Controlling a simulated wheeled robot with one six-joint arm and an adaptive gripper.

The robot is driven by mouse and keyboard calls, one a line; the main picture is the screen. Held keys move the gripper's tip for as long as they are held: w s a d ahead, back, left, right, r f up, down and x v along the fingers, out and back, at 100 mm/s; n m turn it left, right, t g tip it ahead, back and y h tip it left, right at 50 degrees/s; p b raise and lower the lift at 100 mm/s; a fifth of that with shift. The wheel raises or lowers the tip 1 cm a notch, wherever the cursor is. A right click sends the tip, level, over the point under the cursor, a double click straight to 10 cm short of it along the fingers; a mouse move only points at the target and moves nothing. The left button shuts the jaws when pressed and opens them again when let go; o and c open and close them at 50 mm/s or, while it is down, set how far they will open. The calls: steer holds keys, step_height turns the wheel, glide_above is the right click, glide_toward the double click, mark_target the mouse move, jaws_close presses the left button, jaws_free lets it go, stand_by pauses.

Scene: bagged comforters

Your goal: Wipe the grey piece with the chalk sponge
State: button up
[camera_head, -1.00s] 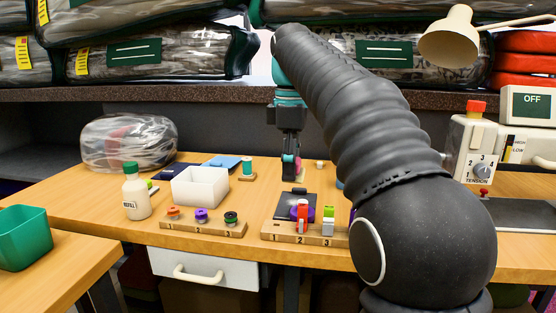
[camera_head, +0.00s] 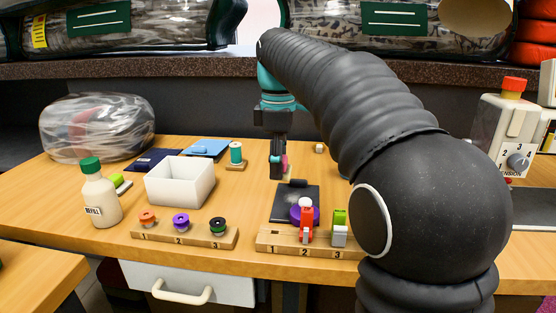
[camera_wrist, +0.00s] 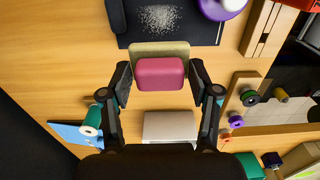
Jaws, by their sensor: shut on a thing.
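My gripper (camera_wrist: 160,85) is shut on the pink chalk sponge (camera_wrist: 160,75), which has a tan layer along its far side. In the head view my gripper (camera_head: 277,172) hangs upright above the table, and only a sliver of pink shows beside it. The dark grey piece (camera_head: 288,201) lies flat on the table, just in front of the gripper. In the wrist view the grey piece (camera_wrist: 195,30) is at the top, with a patch of white chalk specks. The sponge's tan edge slightly overlaps its near edge in the picture; I cannot tell whether they touch.
A purple round object (camera_head: 297,215) sits at the grey piece's front right. A wooden rack (camera_head: 280,241) with red and green clips stands in front. Left are a white box (camera_head: 178,186), a spool rack (camera_head: 190,236) and a refill bottle (camera_head: 99,195). A teal spool (camera_head: 236,153) stands behind.

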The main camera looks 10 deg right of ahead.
mark_target(297, 198)
steer(key=shift+s+f+b, duration=0.1)
steer(key=shift+f+b, duration=0.95)
steer(key=shift+f, duration=0.95)
steer(key=shift+f+b, duration=0.5)
steer(key=shift+f, duration=0.4)
steer(key=shift+d, duration=0.1)
steer(key=shift+s+d, duration=0.25)
steer(key=shift+d, duration=0.45)
steer(key=shift+s+d, duration=0.2)
steer(key=shift+d, duration=0.5)
steer(key=shift+s+d+p, duration=0.15)
steer(key=shift+d+p, duration=0.25)
steer(key=shift+d, duration=0.1)
steer(key=shift+w+a+p, duration=0.25)
steer(key=shift+a+p, duration=0.15)
steer(key=shift+a, duration=0.35)
steer(key=shift+w+a+p, duration=0.25)
steer(key=shift+a+p, duration=0.15)
steer(key=shift+a, duration=0.35)
steer(key=shift+s+d, duration=0.25)
steer(key=shift+d, duration=0.45)
steer(key=shift+s+d, duration=0.2)
steer(key=shift+d, duration=0.5)
steer(key=shift+s+d+r+p, duration=0.1)
steer(key=shift+p, duration=0.2)
